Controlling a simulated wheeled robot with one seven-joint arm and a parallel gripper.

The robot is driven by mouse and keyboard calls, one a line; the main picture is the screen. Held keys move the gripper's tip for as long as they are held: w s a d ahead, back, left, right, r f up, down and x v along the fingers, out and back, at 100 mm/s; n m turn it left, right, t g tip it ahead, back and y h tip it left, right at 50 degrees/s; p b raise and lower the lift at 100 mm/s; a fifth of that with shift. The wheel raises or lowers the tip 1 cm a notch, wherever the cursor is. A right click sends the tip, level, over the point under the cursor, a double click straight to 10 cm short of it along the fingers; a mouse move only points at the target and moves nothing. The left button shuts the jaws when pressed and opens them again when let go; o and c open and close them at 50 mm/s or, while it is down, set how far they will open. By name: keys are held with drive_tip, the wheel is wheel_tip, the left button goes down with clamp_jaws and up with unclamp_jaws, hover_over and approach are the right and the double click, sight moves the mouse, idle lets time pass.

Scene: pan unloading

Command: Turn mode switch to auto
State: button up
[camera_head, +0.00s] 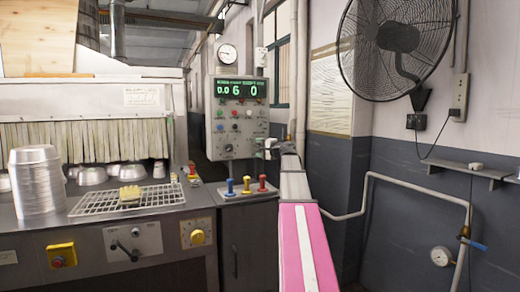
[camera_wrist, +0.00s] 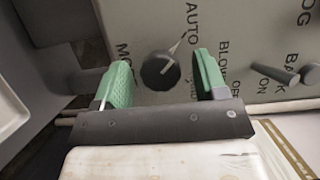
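The mode switch is a round dark knob (camera_wrist: 160,70) on the grey control panel (camera_wrist: 270,30), with the word AUTO printed near it in the wrist view. A pale pointer mark slants from the knob to the upper right; I cannot tell exactly which label it matches. My gripper (camera_wrist: 162,78) is open, its two green fingers apart on either side of the knob. I see no clear contact with it. In the head view my gripper (camera_head: 267,148) is at the lower right of the panel (camera_head: 238,98), and the knob (camera_head: 228,148) is small there.
Two other switches (camera_wrist: 275,73) sit to the right of the knob in the wrist view. A pan stack (camera_head: 36,180) and wire rack (camera_head: 128,199) are at left.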

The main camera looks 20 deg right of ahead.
drive_tip(key=v, duration=1)
drive_tip(key=shift+s, duration=0.4)
drive_tip(key=shift+d+r, duration=0.1)
drive_tip(key=shift+d, duration=0.05)
